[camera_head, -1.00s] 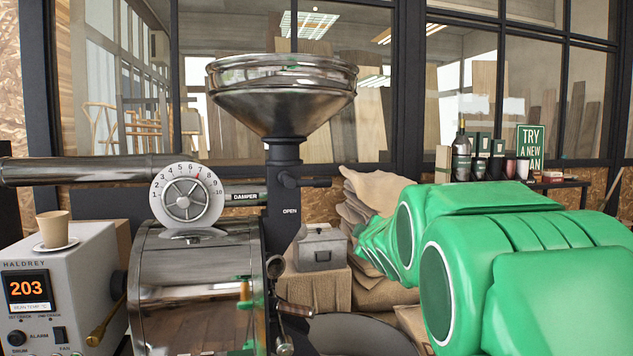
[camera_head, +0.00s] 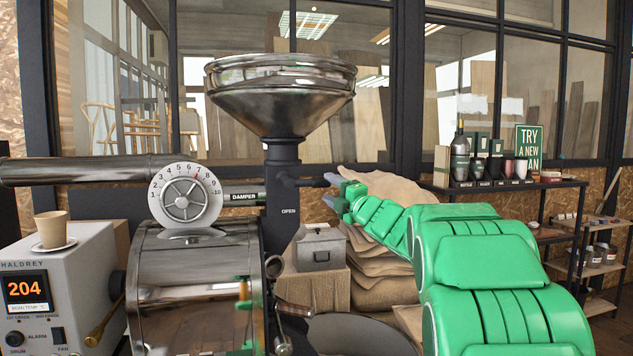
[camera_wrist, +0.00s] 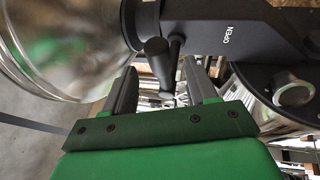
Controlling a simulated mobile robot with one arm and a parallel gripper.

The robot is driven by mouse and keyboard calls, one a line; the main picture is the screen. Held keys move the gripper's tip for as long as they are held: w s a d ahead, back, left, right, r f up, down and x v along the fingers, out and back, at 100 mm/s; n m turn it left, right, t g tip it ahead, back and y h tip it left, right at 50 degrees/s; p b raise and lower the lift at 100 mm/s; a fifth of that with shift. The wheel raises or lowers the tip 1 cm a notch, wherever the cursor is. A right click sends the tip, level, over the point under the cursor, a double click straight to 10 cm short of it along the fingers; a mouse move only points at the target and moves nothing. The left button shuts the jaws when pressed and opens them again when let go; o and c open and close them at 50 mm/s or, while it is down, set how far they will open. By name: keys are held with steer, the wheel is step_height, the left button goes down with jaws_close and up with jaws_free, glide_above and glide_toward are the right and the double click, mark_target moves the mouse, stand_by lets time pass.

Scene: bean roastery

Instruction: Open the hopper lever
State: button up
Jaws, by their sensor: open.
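The metal funnel hopper (camera_head: 280,100) stands on a dark column above the roaster. The dark hopper lever (camera_head: 312,183) sticks out level to the right from the column, above the word OPEN. My green gripper (camera_head: 331,190) is at the lever's right end, with its fingers pointing left. In the wrist view, my gripper (camera_wrist: 160,82) is open, and the lever's dark rounded end (camera_wrist: 158,62) shows in the gap between the two grey fingers. I cannot tell whether either finger touches it. The hopper (camera_wrist: 45,45) is blurred at the left there.
The roaster drum (camera_head: 195,265) and damper dial (camera_head: 185,192) are left of the column. A small grey metal box (camera_head: 320,250) and stacked sacks (camera_head: 385,265) stand below my gripper. A shelf with bottles and cups (camera_head: 515,184) is at the right.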

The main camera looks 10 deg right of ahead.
mark_target(317, 180)
steer(key=shift+x, duration=3.65)
steer(key=shift+c, duration=0.4)
jaws_close()
